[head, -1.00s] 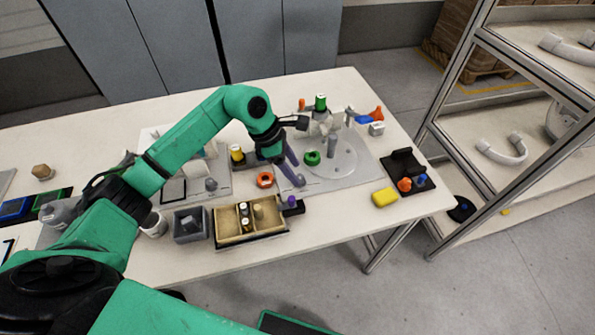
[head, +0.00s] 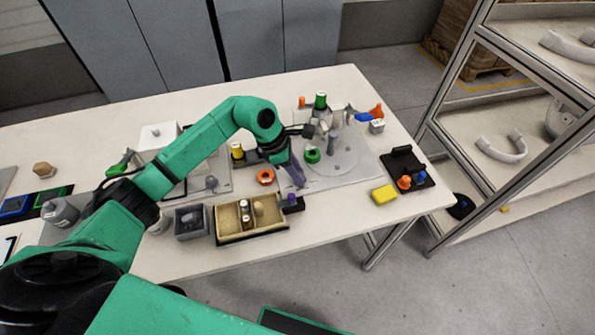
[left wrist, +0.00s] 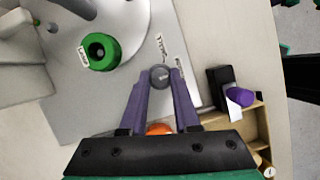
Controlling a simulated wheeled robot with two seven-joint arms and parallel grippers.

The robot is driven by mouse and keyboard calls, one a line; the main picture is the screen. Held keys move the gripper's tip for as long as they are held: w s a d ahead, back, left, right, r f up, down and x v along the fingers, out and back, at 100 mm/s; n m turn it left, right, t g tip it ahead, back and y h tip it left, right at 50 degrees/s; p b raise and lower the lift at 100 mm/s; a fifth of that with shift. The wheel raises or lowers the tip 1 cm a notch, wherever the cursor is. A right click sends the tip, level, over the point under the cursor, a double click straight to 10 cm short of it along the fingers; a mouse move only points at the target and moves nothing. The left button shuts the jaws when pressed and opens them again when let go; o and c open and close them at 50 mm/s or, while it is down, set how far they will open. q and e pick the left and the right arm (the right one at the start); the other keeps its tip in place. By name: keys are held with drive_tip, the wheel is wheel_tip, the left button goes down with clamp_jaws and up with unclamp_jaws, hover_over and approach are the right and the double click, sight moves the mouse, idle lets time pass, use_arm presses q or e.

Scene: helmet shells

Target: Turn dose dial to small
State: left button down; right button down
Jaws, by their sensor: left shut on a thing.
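The dose dial appears to be a small round grey knob (left wrist: 160,76) on the grey plate (left wrist: 135,25) in the left wrist view. Small printed labels lie on the plate beside it, too blurred to read. My left gripper (head: 299,184) has long purple fingers reaching down to the front edge of the plate in the head view. In the left wrist view the fingers (left wrist: 161,80) are closed on either side of the knob. The knob is hidden behind the fingers in the head view. My right gripper is in neither view.
A green ring (head: 312,155) sits on the plate close to the fingers, near a grey post. An orange ring (head: 265,177) and a wooden tray (head: 232,238) lie to the left. A black block with a purple knob (head: 292,203) stands just in front. A yellow block (head: 384,195) is right.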

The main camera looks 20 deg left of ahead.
use_arm(q)
drive_tip(key=n+t, duration=0.1)
drive_tip(key=n, duration=0.1)
drive_tip(key=n+t+y+b, duration=0.1)
drive_tip(key=n, duration=0.2)
drive_tip(key=shift+d+n, duration=0.1)
drive_tip(key=shift+n, duration=0.2)
drive_tip(key=n+y+b, duration=0.1)
drive_tip(key=n, duration=0.2)
drive_tip(key=n+t+y+b, duration=0.1)
drive_tip(key=n, duration=0.2)
drive_tip(key=shift+s+d+r, duration=0.1)
drive_tip(key=shift+s+d, duration=0.05)
idle(0.4)
drive_tip(key=c, duration=0.6)
unclamp_jaws()
drive_tip(key=shift+c, duration=0.2)
drive_tip(key=b+v, duration=0.1)
drive_tip(key=v, duration=1.3)
drive_tip(key=shift+d+r, duration=0.25)
drive_tip(key=shift+d, duration=0.05)
